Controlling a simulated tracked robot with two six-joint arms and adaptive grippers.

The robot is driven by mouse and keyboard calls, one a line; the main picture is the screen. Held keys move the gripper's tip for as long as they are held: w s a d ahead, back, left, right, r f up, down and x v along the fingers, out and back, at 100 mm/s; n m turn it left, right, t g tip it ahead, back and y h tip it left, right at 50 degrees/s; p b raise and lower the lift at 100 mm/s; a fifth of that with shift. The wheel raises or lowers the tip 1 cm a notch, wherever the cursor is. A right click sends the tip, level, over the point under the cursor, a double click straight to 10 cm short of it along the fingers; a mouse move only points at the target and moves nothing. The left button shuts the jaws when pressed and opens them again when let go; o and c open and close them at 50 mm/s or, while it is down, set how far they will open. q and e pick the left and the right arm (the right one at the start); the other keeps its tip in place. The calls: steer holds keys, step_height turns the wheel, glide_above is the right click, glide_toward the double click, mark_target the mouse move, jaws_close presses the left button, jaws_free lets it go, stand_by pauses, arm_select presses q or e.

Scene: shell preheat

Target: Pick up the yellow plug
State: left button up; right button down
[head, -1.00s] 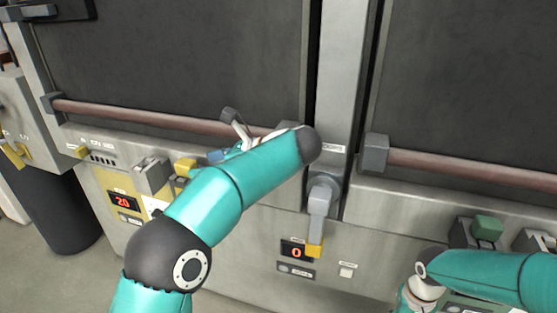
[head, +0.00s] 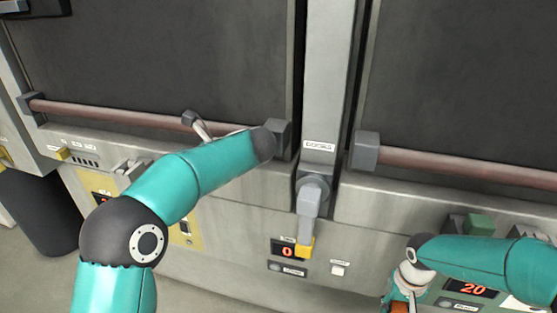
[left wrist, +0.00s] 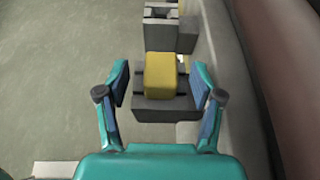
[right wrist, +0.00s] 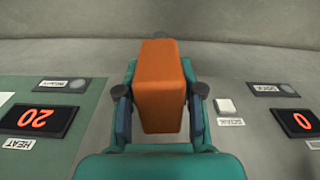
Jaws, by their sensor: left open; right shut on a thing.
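The yellow plug (left wrist: 160,76) is a blocky yellow piece standing in a dark grey socket block (left wrist: 155,105) in the left wrist view. My left gripper (left wrist: 160,85) is open, with one finger on each side of the plug and a visible gap to it on both sides. In the head view my left arm hides the plug and the left fingertips. My right gripper (right wrist: 159,98) is shut on an orange block (right wrist: 160,85), which also shows partly at the bottom of the head view (head: 400,307).
A grey lever (head: 309,205) with a yellow tip hangs on the middle post. Oven doors with long reddish handle bars (head: 120,115) stand on both sides. A green block (head: 481,224) sits in a socket at right. Another grey socket (left wrist: 168,30) lies beyond the plug.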

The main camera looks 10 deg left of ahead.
arm_select(q)
steer(key=x, duration=0.5)
steer(key=shift+w+d+p, duration=0.1)
steer(key=shift+p, duration=0.3)
jaws_close()
